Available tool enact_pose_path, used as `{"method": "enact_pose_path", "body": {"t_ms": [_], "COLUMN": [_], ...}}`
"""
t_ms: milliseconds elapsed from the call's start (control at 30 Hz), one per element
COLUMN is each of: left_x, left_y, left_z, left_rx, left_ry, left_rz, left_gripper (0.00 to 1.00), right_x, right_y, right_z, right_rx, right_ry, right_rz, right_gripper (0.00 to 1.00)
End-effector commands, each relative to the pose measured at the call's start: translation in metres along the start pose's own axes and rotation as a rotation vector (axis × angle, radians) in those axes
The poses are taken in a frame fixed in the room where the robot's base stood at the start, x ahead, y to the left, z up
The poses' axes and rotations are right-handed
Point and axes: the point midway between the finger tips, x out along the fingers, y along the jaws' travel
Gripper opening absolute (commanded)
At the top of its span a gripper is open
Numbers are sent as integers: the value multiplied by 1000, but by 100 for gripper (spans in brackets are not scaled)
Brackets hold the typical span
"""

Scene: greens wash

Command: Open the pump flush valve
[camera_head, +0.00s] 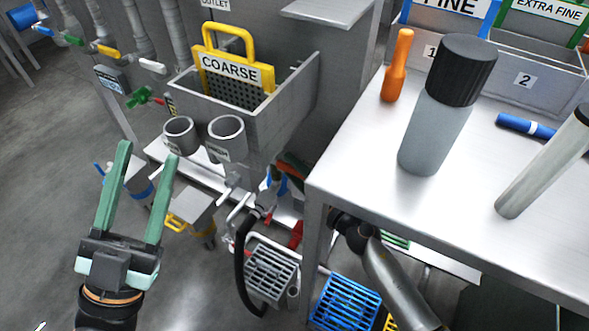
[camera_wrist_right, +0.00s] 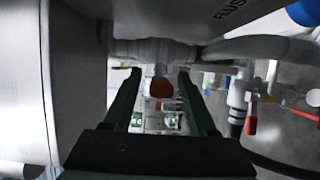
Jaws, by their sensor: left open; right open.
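In the right wrist view my right gripper (camera_wrist_right: 158,75) is open, with its two dark green fingers pointing forward under a grey body. A red-brown handle end (camera_wrist_right: 161,87) shows between and beyond the fingertips, below a pale pipe fitting (camera_wrist_right: 158,50); I cannot tell whether the fingers touch it. A partly cut-off label beginning "FLUS" (camera_wrist_right: 229,10) is on the body above. In the head view my right arm (camera_head: 385,270) reaches under the table and its gripper is hidden. My left gripper (camera_head: 148,152) is open and empty, above the floor at left.
Pipes with red lever handles (camera_wrist_right: 251,120) stand right of my right gripper. A grey panel (camera_wrist_right: 75,85) is close on its left. The metal table (camera_head: 350,170) bears a grey bottle (camera_head: 433,135) and an orange-handled tool (camera_head: 397,65). A blue crate (camera_head: 345,303) is below.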

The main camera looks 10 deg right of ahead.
Motion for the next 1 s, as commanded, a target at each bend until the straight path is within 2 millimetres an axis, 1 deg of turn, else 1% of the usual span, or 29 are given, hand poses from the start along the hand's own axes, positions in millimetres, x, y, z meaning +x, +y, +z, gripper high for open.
{"method": "enact_pose_path", "body": {"t_ms": [33,67,533,567,1000], "left_x": [0,0,0,0,0], "left_y": [0,0,0,0,0], "left_z": [0,0,1,1,2], "left_rx": [1,1,2,2,2], "left_ry": [0,0,-1,-1,-3], "left_rz": [1,1,2,2,2], "left_gripper": [50,50,50,50,50], "right_x": [0,0,-1,-1,-1], "right_y": [0,0,0,0,0], "right_z": [0,0,0,0,0], "right_rx": [0,0,0,0,0], "right_ry": [0,0,0,0,0], "right_rz": [0,0,0,0,-1], "right_gripper": [57,54,1,0,0]}}
